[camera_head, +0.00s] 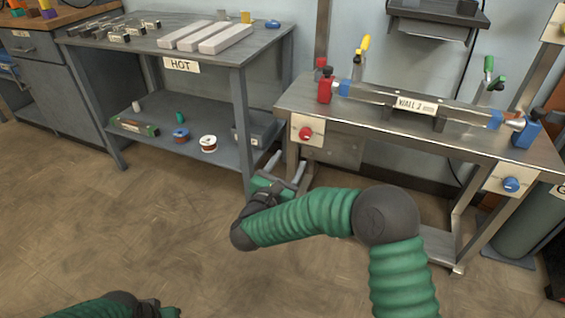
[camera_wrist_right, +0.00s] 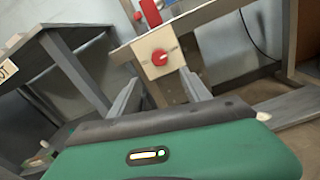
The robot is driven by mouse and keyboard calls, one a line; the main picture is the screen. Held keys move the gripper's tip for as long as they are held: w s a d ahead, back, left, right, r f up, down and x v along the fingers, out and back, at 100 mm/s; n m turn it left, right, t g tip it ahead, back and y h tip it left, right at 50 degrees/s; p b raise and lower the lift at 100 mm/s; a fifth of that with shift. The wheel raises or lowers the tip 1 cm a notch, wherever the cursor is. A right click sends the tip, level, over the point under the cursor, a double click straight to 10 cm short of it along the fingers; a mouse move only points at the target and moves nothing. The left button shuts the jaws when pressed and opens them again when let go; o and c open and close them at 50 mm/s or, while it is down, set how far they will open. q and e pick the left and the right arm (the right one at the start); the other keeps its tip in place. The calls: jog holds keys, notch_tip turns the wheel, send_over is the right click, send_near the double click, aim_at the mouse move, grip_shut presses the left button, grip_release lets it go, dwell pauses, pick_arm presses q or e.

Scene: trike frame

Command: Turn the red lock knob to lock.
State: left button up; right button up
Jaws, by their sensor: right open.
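The red lock knob (camera_head: 305,133) sits on a pale square plate on the front left of the metal workbench. In the right wrist view the knob (camera_wrist_right: 160,57) shows above and between my fingers, with a light pointer mark on its face. My right gripper (camera_head: 287,165) is open and empty, below and a little left of the knob, apart from it. Its two grey fingers also show in the right wrist view (camera_wrist_right: 160,92). My left gripper (camera_head: 160,308) shows only in part at the bottom left edge, and its fingers are not clear.
A blue knob (camera_head: 511,184) is on a plate at the bench's right end. A bar with a label (camera_head: 416,105) lies between red and blue clamps on the bench (camera_head: 350,117). A grey table marked HOT (camera_head: 262,60) stands close on the left. The floor in front is clear.

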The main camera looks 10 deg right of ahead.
jog(key=p+v, duration=0.1)
jog(key=v, duration=0.3)
jog(key=shift+s+a+f, duration=0.1)
jog(key=shift+s+a, duration=0.1)
